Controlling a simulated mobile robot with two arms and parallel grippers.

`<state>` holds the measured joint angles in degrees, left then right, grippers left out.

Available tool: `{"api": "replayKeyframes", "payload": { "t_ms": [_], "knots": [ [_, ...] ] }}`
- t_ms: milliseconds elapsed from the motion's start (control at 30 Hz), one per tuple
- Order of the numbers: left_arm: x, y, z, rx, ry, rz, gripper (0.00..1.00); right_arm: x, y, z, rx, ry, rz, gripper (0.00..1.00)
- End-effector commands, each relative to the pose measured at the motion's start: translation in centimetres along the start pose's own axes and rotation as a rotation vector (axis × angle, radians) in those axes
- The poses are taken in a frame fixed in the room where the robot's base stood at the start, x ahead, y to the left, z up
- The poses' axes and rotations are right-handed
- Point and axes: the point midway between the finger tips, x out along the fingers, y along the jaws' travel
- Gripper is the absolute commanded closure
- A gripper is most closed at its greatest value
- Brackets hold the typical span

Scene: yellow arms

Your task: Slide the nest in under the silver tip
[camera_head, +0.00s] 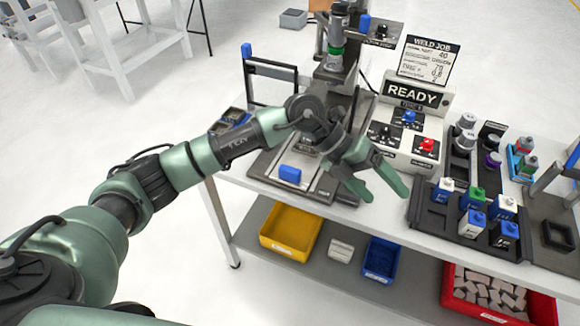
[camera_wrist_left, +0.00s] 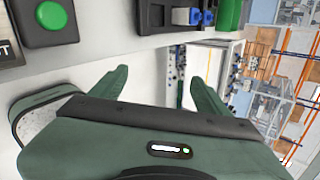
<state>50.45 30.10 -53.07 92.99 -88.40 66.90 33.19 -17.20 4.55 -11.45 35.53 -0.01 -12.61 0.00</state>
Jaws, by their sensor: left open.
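The nest (camera_head: 268,163) appears to be the pale plate at the front of the welding station, with a blue block (camera_head: 289,174) at its near end. The silver tip (camera_head: 334,64) points down from the press head, behind and above the nest; my arm hides part of the space below it. My left gripper (camera_head: 382,188) is open and empty, above the table's front edge, to the right of the blue block and apart from it. In the left wrist view its spread fingers (camera_wrist_left: 157,78) have nothing between them, and the nest is not seen there. My right gripper is not in view.
A control box (camera_head: 405,130) with blue and red knobs stands right of the press. A dark tray (camera_head: 440,215) of small bottles is farther right. Yellow (camera_head: 290,232), blue (camera_head: 381,260) and red (camera_head: 500,312) bins sit on the lower shelf. A green button (camera_wrist_left: 54,16) shows in the wrist view.

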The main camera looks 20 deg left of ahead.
Motion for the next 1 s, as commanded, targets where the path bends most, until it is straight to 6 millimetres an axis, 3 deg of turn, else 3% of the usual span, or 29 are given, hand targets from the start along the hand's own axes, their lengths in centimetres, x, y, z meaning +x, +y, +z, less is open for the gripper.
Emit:
{"api": "replayKeyframes", "payload": {
  "t_ms": [33, 100, 200, 300, 400, 533, 1000],
  "knots": [
    [-2.1, 3.2, 0.9, 0.008, 0.021, 0.164, 0.24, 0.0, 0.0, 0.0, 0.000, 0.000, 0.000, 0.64],
    [-5.4, 7.4, 1.5, -0.011, 0.053, 0.380, 0.24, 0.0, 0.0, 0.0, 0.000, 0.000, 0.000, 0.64],
    [-10.6, 11.6, 2.2, -0.063, 0.073, 0.627, 0.24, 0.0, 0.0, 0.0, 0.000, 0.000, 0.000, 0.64],
    [-14.6, 13.9, 2.4, -0.115, 0.078, 0.788, 0.24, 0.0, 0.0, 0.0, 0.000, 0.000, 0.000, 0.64],
    [-16.6, 14.8, 2.4, -0.145, 0.081, 0.865, 0.24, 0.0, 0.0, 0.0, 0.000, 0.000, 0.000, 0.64],
    [-16.5, 15.8, 2.2, -0.156, 0.086, 0.885, 0.24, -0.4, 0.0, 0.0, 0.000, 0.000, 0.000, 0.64],
    [-12.3, 20.6, 1.3, -0.152, 0.085, 0.879, 0.24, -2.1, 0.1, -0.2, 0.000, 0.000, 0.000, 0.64]
  ]
}}
